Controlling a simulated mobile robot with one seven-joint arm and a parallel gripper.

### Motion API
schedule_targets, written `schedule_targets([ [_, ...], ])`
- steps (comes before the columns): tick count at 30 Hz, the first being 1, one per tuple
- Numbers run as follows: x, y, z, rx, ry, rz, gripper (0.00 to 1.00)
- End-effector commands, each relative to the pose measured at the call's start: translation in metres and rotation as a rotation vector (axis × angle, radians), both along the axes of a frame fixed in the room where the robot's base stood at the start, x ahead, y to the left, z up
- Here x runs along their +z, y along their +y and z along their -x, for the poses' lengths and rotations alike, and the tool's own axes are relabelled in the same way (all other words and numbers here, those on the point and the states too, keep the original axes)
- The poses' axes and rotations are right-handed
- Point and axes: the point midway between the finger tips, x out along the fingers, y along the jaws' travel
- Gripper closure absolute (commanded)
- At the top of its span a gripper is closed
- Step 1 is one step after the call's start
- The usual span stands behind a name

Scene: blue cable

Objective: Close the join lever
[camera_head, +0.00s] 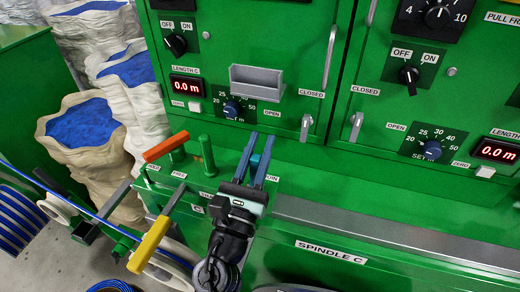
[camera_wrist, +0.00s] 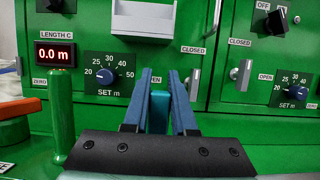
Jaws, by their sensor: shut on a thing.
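My gripper (camera_head: 255,158) is above the green ledge, in front of the upright panel. Its two blue fingers show in the wrist view (camera_wrist: 171,95), close together on either side of a blue-teal handle (camera_wrist: 159,112). I take this handle to be the join lever, beside a label partly hidden by the gripper that reads "OIN" (camera_head: 272,179). The handle stands upright between the fingers, a little below their tips. Its base and pivot are hidden by my gripper.
An orange-handled lever (camera_head: 165,147) and a yellow-handled lever (camera_head: 150,245) are to the left. A green post (camera_head: 207,155) stands close left of my gripper. The panel behind carries knobs, a grey tray (camera_head: 256,82) and silver latches (camera_head: 306,127). A grey strip (camera_head: 390,240) runs right.

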Motion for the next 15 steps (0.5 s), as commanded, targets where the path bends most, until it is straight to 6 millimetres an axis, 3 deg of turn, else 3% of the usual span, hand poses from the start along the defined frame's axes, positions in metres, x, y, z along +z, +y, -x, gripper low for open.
schedule_targets([
  [3,0.0001,0.0004,0.0000,0.001,0.001,0.000,1.00],
  [4,0.0001,0.0004,0.0000,0.001,0.001,0.000,0.73],
  [9,0.0000,0.0003,0.0000,0.001,0.001,0.000,0.45],
  [15,-0.0001,0.0001,0.0000,0.000,0.001,0.000,0.45],
])
